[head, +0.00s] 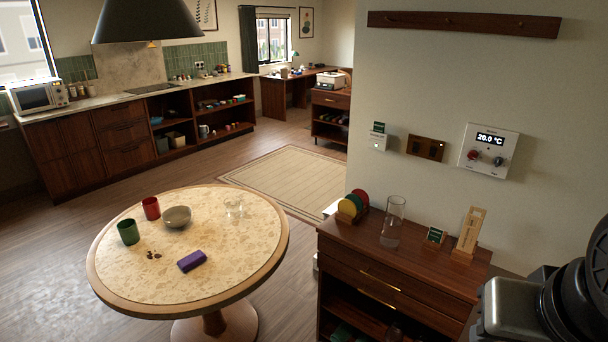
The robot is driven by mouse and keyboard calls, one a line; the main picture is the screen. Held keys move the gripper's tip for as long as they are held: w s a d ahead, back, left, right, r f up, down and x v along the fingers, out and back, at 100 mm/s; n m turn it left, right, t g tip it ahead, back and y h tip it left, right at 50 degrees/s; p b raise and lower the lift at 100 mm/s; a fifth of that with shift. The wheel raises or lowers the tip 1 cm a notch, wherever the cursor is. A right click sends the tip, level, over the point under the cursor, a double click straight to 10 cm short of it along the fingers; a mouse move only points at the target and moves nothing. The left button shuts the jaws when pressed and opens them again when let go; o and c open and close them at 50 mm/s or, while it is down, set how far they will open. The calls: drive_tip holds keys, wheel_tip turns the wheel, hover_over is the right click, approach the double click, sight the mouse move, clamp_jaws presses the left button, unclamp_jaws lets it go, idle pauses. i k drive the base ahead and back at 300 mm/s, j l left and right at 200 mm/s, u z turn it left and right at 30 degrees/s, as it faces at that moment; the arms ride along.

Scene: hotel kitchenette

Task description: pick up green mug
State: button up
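The green mug (128,232) stands upright on the left part of the round table (189,292). A red mug (151,208) stands just behind it to the right, and a grey bowl (177,217) is farther right. I cannot make out a handle on the green mug. Part of my arm shows at the lower right edge, far from the table. My gripper's fingers are not in the picture.
A purple object (192,261), small brown bits (153,255) and a clear glass item (234,208) are on the table. A wooden cabinet (400,258) bearing a glass vase (393,222) stands right of it. Open floor lies left of the table.

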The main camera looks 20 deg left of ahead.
sight(127, 229)
drive_tip(key=u, duration=1.9)
drive_tip(key=i+j+u, duration=0.35)
drive_tip(key=i+u, duration=0.15)
drive_tip(key=i+j+u, duration=0.2)
drive_tip(key=i+u, duration=0.3)
drive_tip(key=i+j, duration=0.1)
drive_tip(key=i, duration=0.35)
drive_tip(key=i+j+z, duration=0.15)
drive_tip(key=i, duration=0.3)
drive_tip(key=i+j, duration=0.15)
drive_tip(key=i, duration=0.35)
drive_tip(key=i+z, duration=0.2)
drive_tip(key=z, duration=0.2)
drive_tip(key=i+z, duration=0.2)
drive_tip(key=z, duration=0.15)
drive_tip(key=i+j+z, duration=0.15)
drive_tip(key=z, duration=0.25)
drive_tip(key=i+j+z, duration=0.15)
drive_tip(key=z, duration=0.25)
drive_tip(key=i+j+z, duration=0.2)
drive_tip(key=z, duration=0.15)
drive_tip(key=i+j+z, duration=0.2)
drive_tip(key=z, duration=0.15)
drive_tip(key=i+j+z, duration=0.1)
drive_tip(key=j+z, duration=0.25)
